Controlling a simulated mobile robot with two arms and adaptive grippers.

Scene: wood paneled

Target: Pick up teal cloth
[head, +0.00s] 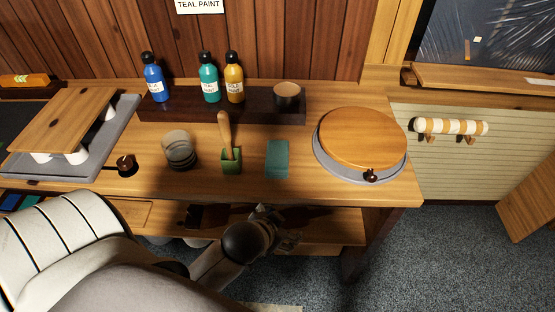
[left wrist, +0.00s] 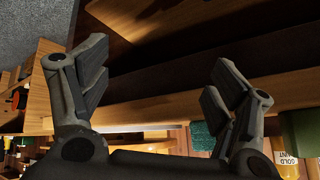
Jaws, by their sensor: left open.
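The teal cloth (head: 277,158) lies folded flat on the wooden workbench, between the green pot and the round board. My left gripper (head: 284,230) is in front of the bench, nearer to me than the cloth and below the front edge of the top. It is apart from the cloth. In the left wrist view its two fingers (left wrist: 158,65) are spread wide with nothing between them. A teal patch that looks like the cloth (left wrist: 201,136) shows there behind the right finger, partly hidden. My right gripper is not in view.
The green pot (head: 231,164) with a wooden handle stands left of the cloth, beside a stack of glass dishes (head: 179,150). The round wooden board (head: 362,137) is to the right. Paint bottles (head: 210,84) stand on the raised shelf (head: 264,104) behind. A lower shelf (head: 320,232) lies under the top.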

